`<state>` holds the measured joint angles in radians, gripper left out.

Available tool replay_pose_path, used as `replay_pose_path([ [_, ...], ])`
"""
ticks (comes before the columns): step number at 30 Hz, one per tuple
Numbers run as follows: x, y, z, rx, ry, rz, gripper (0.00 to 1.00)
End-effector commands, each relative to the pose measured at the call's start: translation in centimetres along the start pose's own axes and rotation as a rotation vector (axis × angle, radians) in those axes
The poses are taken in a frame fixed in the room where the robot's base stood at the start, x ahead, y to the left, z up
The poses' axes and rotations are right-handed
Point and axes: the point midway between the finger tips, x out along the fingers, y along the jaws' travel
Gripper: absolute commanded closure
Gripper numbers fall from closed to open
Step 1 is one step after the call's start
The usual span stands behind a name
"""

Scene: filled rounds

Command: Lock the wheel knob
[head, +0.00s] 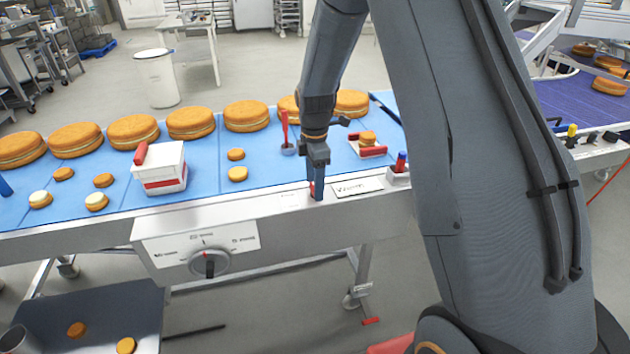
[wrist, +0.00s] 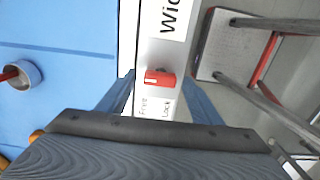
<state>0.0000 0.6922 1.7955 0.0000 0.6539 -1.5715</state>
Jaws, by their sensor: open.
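The wheel knob is a small red block-shaped knob (wrist: 160,78) on the conveyor's pale front rail. In the wrist view its white mark is at its left end, the side of the word "Free"; "Lock" is printed to the right. My gripper (head: 318,192) points down at the rail in the head view. In the wrist view its two blue fingers (wrist: 158,88) are apart, one on each side of the knob, with gaps showing. In the head view the fingers mostly hide the knob.
The blue conveyor belt (head: 210,150) carries large cakes and small biscuits. A white box (head: 165,160) with a red handle stands on it. A red stick (head: 285,130) stands in a small cup left of my gripper. A dial (head: 209,263) is on the front panel.

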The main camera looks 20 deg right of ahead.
Motion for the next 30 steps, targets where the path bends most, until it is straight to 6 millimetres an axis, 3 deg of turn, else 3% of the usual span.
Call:
replay_pose_path([
  [10,0.42,-0.01,0.00,0.000,0.000,0.000,0.41],
  [18,0.40,-0.02,0.00,0.001,0.000,0.000,0.82],
  [30,0.42,0.00,0.00,0.083,0.000,0.000,0.82],
])
